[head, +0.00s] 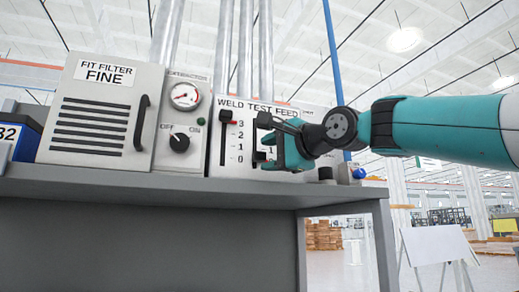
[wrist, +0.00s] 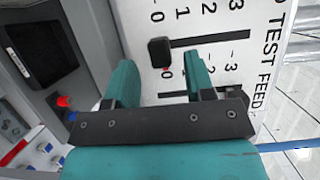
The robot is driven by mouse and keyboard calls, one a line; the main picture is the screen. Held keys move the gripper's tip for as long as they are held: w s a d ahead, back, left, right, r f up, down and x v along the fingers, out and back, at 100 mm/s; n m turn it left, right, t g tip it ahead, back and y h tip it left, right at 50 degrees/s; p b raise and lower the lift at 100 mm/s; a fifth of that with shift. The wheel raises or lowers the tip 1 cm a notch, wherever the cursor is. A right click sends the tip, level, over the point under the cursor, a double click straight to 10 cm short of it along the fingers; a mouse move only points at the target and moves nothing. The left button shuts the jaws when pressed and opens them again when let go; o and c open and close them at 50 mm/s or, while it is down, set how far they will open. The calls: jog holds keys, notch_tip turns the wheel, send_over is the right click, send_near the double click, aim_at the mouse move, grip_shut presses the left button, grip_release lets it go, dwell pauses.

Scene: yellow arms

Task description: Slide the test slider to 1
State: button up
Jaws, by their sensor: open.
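In the head view my gripper covers much of this slider. My gripper (head: 264,142) is open in front of the panel, one finger above the other. In the wrist view my gripper (wrist: 160,65) has one finger on each side of the handle, which shows in the gap. I cannot tell whether either finger touches it.
The weld slider (head: 228,117) stands at 3, left of my gripper. A selector knob (head: 179,142), a gauge (head: 185,96) and a filter box (head: 97,110) sit further left. A blue button (head: 359,173) is near the bench's (head: 180,188) right end.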

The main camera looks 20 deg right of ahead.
aim_at(263, 155)
jog(key=shift+p+x, duration=0.55)
jog(key=shift+x, duration=1.4)
grip_shut()
jog(key=shift+r, duration=0.1)
